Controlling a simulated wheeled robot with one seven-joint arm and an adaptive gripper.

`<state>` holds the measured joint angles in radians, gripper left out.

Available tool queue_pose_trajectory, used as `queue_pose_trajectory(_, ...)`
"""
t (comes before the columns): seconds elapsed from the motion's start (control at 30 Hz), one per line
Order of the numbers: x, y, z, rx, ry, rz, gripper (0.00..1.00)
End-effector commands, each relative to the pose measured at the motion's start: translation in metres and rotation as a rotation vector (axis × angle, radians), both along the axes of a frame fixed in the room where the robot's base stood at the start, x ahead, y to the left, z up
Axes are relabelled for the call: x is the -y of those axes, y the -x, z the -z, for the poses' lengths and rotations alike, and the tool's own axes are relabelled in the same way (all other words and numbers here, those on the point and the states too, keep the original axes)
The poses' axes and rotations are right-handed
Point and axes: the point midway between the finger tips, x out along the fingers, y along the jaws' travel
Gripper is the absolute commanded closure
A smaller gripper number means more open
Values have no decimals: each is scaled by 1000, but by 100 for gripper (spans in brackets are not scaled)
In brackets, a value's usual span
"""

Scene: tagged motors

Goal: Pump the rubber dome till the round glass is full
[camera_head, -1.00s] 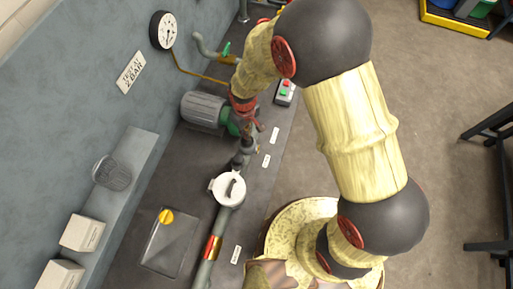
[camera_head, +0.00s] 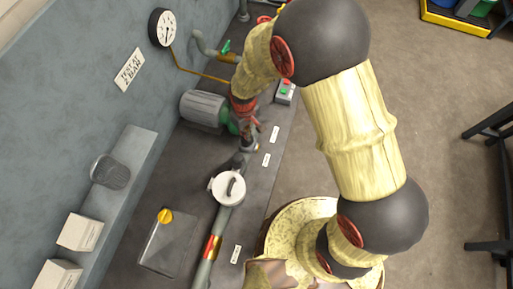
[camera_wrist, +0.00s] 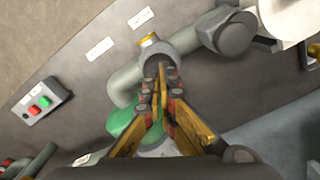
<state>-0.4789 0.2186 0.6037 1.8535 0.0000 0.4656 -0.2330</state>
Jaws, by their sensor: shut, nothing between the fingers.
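A dark grey rounded cap that looks like the rubber dome (camera_wrist: 232,34) sits on the pipework, right of my fingertips in the wrist view. It also shows in the head view (camera_head: 239,161), just below my gripper. A small brass-rimmed round fitting, possibly the round glass (camera_wrist: 150,40), faces up on a grey pipe joint just beyond my fingertips; its fill level cannot be read. My gripper (camera_wrist: 161,72) is shut and empty, its tips over the pipe joint by this fitting. I cannot tell whether they touch it.
A green-ended motor (camera_head: 205,109), a white lidded pot (camera_head: 228,188) and a red-and-green button box (camera_head: 285,91) stand close around the pipe. A pressure gauge (camera_head: 163,28) is on the wall. A grey box with a yellow knob (camera_head: 166,243) lies below left.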

Motion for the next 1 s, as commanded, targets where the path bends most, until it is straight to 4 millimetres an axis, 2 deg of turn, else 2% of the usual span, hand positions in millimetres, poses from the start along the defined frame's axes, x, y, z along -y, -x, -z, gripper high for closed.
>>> queue_pose_trajectory(0.73, 0, 1, 22, -1, 1, 0, 100)
queue_pose_trajectory(1.0, 0, 1, 20, -2, 1, 0, 100)
